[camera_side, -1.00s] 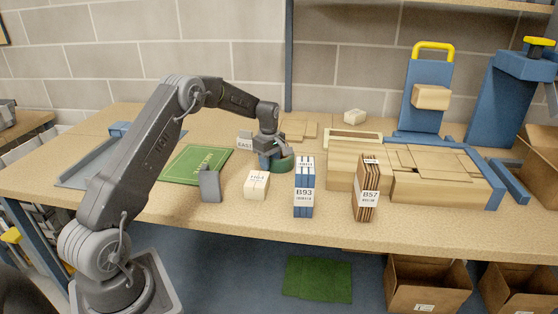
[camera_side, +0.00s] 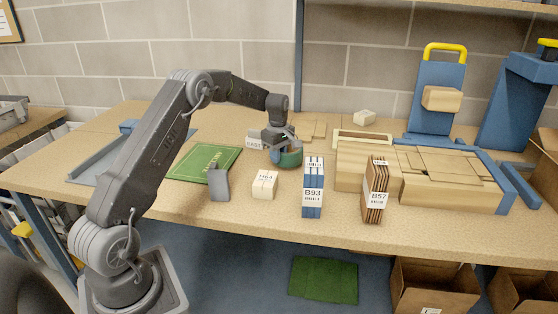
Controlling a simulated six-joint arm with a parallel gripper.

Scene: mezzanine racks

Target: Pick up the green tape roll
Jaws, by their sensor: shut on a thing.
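The green tape roll (camera_side: 291,159) is at the middle of the bench, behind the B93 box. My gripper (camera_side: 280,152) reaches down onto it from above and is shut on it. The roll looks tilted in the jaws. Its left part is hidden by the gripper. I cannot tell for sure whether its lower edge still touches the bench top.
A blue-white B93 box (camera_side: 313,190), a brown B57 stack (camera_side: 376,192) and a cream block (camera_side: 265,184) stand in front. A grey block (camera_side: 219,182) and green mat (camera_side: 205,162) lie left. Wooden boxes (camera_side: 365,165) fill the right. A small EAST block (camera_side: 255,139) stands behind.

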